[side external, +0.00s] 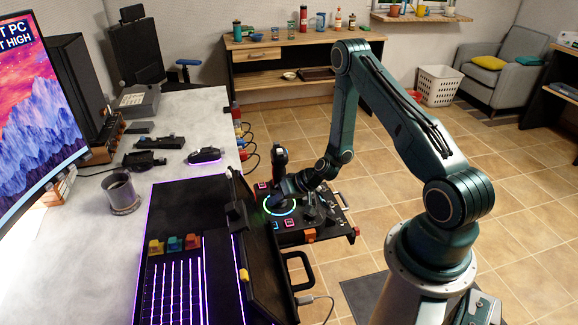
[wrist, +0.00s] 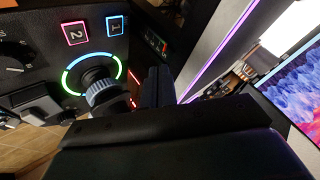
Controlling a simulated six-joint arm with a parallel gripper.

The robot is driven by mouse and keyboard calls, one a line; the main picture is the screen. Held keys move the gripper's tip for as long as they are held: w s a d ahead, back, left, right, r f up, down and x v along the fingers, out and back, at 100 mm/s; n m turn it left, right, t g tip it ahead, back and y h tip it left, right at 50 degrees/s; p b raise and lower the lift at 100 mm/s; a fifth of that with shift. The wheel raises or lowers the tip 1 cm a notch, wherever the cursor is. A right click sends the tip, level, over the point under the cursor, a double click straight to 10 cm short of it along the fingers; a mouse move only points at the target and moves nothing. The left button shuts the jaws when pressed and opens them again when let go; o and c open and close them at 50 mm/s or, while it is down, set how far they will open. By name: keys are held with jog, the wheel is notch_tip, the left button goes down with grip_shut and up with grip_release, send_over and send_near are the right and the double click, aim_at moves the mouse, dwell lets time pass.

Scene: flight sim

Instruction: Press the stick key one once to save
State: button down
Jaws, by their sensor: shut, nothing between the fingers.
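The stick key one (wrist: 115,26) is a square key with a blue lit border and the digit 1, at the top of the wrist view. My gripper (wrist: 160,85) is shut and empty, pointing over the panel beside the stick base, apart from key one in the wrist picture.
The control panel (side external: 339,222) has knobs and other lit keys, with an orange block on its near edge. A purple-lit console (side external: 190,190) with levers stands to its left. A mug (side external: 122,196) and a monitor stand on the desk. Open floor lies to the right.

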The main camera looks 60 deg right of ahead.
aim_at(277, 226)
jog(key=shift+f, duration=3.8)
jog(key=shift+f, duration=0.9)
jog(key=shift+r, duration=0.2)
dwell(0.4)
jog(key=shift+r, duration=0.7)
jog(key=shift+r, duration=0.1)
jog(key=shift+r, duration=2.4)
